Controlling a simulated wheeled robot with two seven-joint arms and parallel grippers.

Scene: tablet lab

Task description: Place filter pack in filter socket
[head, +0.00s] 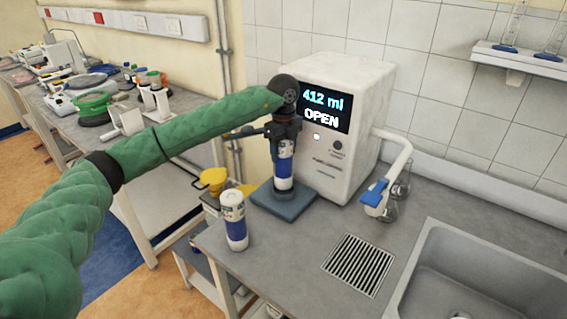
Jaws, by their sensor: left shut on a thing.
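My left gripper (284,136) comes down from above, shut on an upright white and blue filter pack (284,172). The gripper hides the top of this pack. The pack's lower end is at the dark ring of the filter socket, on a dark blue square base (265,197) beside the white machine (348,90). I cannot tell whether the pack is fully seated or just above it. A second white and blue cylinder (233,209) stands upright on the counter, in front and to the left. My right gripper is not in view.
The machine's display (322,109) reads "412 ml" and "OPEN". A blue-handled tap (375,193) with glass flasks is on its right. A drain grate (357,265) and a sink (480,270) lie at front right. The counter between cylinder and grate is clear.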

